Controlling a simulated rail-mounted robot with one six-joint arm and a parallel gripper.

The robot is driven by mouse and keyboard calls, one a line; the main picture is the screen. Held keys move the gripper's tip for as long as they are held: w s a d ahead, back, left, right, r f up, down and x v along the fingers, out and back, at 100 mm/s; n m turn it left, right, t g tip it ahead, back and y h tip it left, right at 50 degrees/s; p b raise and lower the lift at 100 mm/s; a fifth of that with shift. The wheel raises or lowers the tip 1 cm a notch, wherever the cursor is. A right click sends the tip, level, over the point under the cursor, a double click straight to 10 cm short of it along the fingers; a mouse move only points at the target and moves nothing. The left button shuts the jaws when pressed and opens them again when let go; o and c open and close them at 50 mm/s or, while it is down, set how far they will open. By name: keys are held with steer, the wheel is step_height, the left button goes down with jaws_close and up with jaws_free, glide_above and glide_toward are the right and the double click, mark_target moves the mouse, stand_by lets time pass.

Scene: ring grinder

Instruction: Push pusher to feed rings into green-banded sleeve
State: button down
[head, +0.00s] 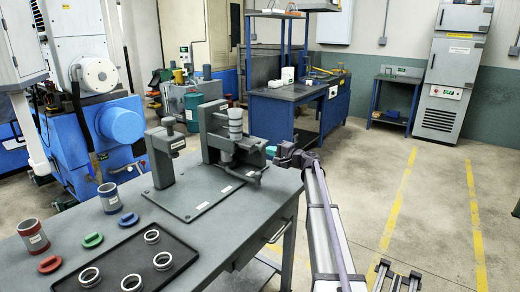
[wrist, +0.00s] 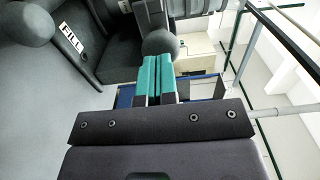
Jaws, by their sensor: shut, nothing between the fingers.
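A dark grey fixture (head: 213,140) stands on a base plate at the table's far right. A light grey stacked cylinder (head: 235,118) sits upright in it; no green band can be made out on it. A dark rod with a rounded end (head: 252,178), possibly the pusher, sticks out low on the fixture's right side. My gripper (head: 271,151) is right of the fixture with its teal fingers together and empty. In the wrist view the fingers (wrist: 157,78) are closed side by side, and a dark round knob (wrist: 160,43) shows just beyond their tips; contact cannot be told.
A second post (head: 165,150) stands on the same plate. Two grey sleeves, one blue-banded (head: 110,198) and one red-rimmed (head: 33,235), stand at left near red, green (head: 93,240) and blue ring-shaped pieces. A black tray (head: 180,242) holds several metal rings. Floor right of my arm is mostly clear.

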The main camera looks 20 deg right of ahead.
steer(key=shift+v, duration=2.3)
glide_toward(256, 144)
steer(key=shift+w+a+f, duration=0.2)
steer(key=shift+w+a, duration=0.2)
steer(key=shift+w, duration=0.05)
steer(key=shift+w+a+f, duration=0.25)
steer(key=shift+w+a, duration=0.1)
steer(key=shift+w, duration=0.1)
stand_by(0.7)
steer(key=shift+x, duration=3.75)
steer(key=shift+s, duration=0.1)
